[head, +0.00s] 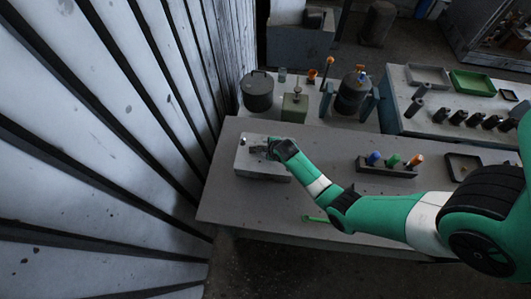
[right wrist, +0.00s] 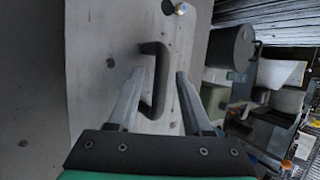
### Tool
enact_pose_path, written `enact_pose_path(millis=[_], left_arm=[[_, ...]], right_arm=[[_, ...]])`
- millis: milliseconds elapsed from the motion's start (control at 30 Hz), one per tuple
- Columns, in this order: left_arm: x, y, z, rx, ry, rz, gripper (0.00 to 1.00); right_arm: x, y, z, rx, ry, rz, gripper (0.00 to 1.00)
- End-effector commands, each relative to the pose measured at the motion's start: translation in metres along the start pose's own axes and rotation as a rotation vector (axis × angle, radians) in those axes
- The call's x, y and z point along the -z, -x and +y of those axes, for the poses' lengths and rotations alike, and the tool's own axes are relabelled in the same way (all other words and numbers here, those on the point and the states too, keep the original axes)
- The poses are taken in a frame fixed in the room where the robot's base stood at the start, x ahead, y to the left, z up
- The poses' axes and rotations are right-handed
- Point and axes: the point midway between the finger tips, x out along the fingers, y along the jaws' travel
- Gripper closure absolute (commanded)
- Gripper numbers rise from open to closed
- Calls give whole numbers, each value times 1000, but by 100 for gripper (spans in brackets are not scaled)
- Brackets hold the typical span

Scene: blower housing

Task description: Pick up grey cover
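The grey cover (head: 247,165) is a pale grey block on the near table, toward its left end. In the right wrist view its flat grey face (right wrist: 110,110) fills the left half, with a dark bar handle (right wrist: 158,85) on it. My right gripper (head: 271,149) is over the cover in the head view. In the right wrist view its two fingers (right wrist: 161,73) are apart. The left finger overlaps the handle's opening and the handle's bar lies between the fingers. I cannot tell whether they touch it. My left gripper is not in view.
A dark holder (head: 387,169) with several coloured-handled tools stands right of the cover. A green tool (head: 315,219) lies by the front edge. A dark pot (head: 257,92) and a green box (head: 295,107) stand behind. A corrugated wall (head: 110,130) is close on the left.

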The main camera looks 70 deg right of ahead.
Motion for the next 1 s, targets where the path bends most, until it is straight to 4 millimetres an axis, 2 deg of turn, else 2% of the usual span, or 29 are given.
enact_pose_path(millis=[33, 200, 267, 767, 1000], left_arm=[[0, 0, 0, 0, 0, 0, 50], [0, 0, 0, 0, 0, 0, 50], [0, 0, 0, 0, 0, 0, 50], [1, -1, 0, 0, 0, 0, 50], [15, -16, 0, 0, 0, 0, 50]], right_arm=[[0, 0, 0, 0, 0, 0, 62], [0, 0, 0, 0, 0, 0, 92], [0, 0, 0, 0, 0, 0, 100], [-1, 2, -1, 1, 1, -1, 100], [-8, 19, -13, 2, 1, -2, 100]])
